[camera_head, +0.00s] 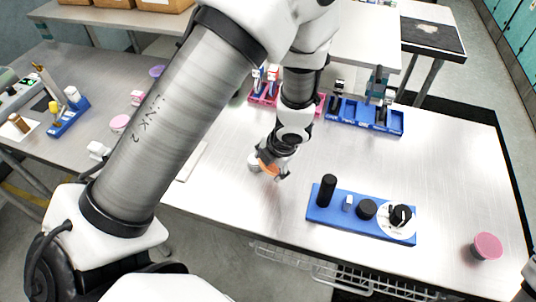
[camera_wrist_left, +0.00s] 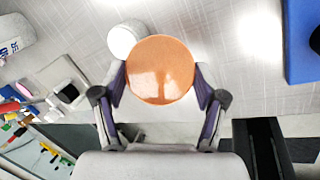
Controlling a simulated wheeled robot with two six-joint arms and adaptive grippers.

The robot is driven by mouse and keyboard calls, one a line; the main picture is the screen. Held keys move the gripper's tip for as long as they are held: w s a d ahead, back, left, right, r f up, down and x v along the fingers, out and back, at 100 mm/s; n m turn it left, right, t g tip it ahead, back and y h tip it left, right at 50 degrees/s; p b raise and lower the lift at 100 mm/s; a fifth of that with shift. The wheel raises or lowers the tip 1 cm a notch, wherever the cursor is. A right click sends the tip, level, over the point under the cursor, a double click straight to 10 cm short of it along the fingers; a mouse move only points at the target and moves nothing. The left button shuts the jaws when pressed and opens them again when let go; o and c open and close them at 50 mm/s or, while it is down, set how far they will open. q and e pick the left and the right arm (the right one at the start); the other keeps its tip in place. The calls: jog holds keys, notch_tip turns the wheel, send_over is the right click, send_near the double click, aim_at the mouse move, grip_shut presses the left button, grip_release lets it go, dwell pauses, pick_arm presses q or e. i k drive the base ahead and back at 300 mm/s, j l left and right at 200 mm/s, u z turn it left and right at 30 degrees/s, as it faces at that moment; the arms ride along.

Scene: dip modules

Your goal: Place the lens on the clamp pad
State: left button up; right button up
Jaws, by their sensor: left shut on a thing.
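My left gripper (camera_head: 272,170) is shut on an orange round disc (camera_head: 268,166), which looks like the lens. In the left wrist view the gripper (camera_wrist_left: 161,88) has one finger on each side of the disc (camera_wrist_left: 160,68), and its glossy face is toward the camera. The disc is held above the metal table; its exact height is hard to tell. A small white round piece (camera_wrist_left: 125,37) shows just beyond the disc, partly hidden by it; it also shows in the head view (camera_head: 253,161). I cannot tell for certain whether this is the clamp pad.
A blue module (camera_head: 330,215) with black knobs and a dial lies at the front right of the table (camera_head: 450,165). A pink-topped round piece (camera_head: 487,245) is farther right. A blue rack (camera_head: 345,112) and a pink rack (camera_head: 262,97) stand behind. The table's right middle is clear.

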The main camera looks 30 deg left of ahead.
aim_at(367, 206)
jog(key=k+l, duration=0.15)
jog(key=k, duration=0.2)
jog(key=k+l, duration=0.15)
jog(key=k, duration=0.2)
jog(key=l, duration=0.3)
jog(key=i+l, duration=0.2)
jog(key=l, duration=0.2)
jog(key=i+l, duration=0.2)
jog(key=l, duration=0.2)
jog(key=i+l, duration=0.2)
jog(key=l, duration=0.2)
jog(key=j+u, duration=0.05)
